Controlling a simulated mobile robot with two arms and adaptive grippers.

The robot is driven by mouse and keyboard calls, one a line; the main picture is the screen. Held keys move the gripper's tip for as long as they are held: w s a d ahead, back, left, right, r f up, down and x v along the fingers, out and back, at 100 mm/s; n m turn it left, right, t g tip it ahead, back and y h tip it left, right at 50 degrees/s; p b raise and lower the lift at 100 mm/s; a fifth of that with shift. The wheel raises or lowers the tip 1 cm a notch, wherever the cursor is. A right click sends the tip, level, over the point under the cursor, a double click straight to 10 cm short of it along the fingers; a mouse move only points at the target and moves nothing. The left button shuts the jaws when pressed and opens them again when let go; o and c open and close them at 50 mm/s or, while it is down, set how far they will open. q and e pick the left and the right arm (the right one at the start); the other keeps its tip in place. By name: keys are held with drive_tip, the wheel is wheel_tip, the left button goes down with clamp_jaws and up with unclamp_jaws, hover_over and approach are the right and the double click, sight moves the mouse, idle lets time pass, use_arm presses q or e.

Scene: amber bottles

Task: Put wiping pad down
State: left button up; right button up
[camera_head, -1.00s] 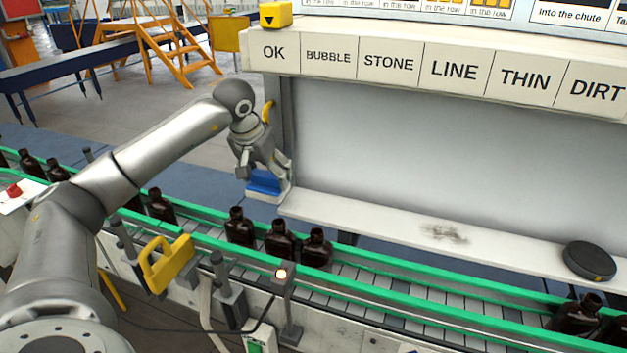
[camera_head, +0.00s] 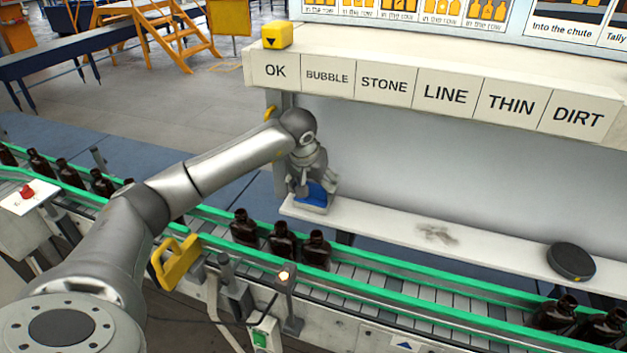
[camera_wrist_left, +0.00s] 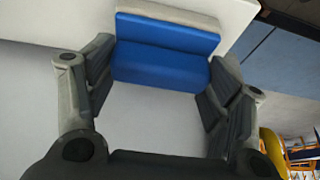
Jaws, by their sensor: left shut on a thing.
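The wiping pad (camera_head: 313,195) has a blue grip and a pale base. It is at the left end of the white shelf (camera_head: 375,224), over or touching the shelf; I cannot tell which. My left gripper (camera_head: 307,186) is shut on its blue grip, from above. In the left wrist view the pad (camera_wrist_left: 165,47) lies between the two fingers of the gripper (camera_wrist_left: 160,75), its pale base beyond the blue grip. My right gripper is not in view.
A dark smudge (camera_head: 436,233) marks the middle of the shelf, and a black round puck (camera_head: 571,262) lies at its right. Dark bottles (camera_head: 282,243) stand on the green-railed conveyor (camera_head: 400,305) in front. A grey post (camera_head: 280,150) rises at the shelf's left end.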

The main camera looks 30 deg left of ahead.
use_arm(q)
drive_tip(key=o, duration=0.9)
drive_tip(key=shift+f, duration=0.1)
drive_tip(key=shift+f, duration=0.15)
drive_tip(key=b+v, duration=0.2)
drive_tip(key=b, duration=0.1)
drive_tip(key=shift+s+r, duration=0.15)
drive_tip(key=shift+r, duration=0.15)
drive_tip(key=s+d+b, duration=0.2)
drive_tip(key=s+b, duration=0.2)
drive_tip(key=s, duration=0.5)
drive_tip(key=s+d+b, duration=0.2)
drive_tip(key=s+b, duration=0.1)
drive_tip(key=s, duration=0.7)
drive_tip(key=shift+s+d+r+b, duration=0.15)
drive_tip(key=shift+s+d+b, duration=0.15)
drive_tip(key=shift+d+b, duration=0.1)
